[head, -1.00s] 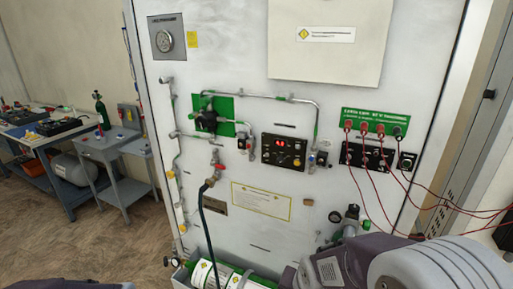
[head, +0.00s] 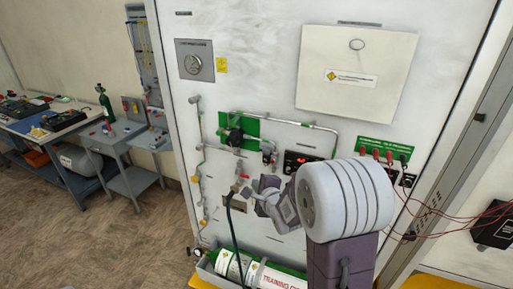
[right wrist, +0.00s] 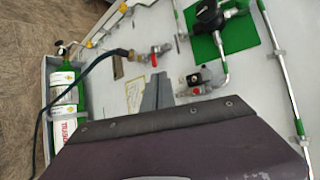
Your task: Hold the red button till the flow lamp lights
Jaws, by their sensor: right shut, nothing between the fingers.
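The black control box (head: 298,162) with a red lit display is on the white panel in the head view. My right arm hides its right and lower parts. I cannot pick out the red button or the flow lamp for sure. My right gripper (head: 247,190) is in front of the panel, left of and below the box. It is shut and empty. In the right wrist view its grey fingers (right wrist: 160,90) point toward the panel, between a red-handled valve (right wrist: 157,54) and a small fitting with a red part (right wrist: 200,83). Contact with the panel cannot be told. My left gripper is out of view.
A dark hose (head: 233,228) hangs down past the gripper. Green and white cylinders (head: 265,272) lie in a tray at the panel's foot. Red leads (head: 440,213) run off to the right. Workbenches (head: 60,125) stand at the left.

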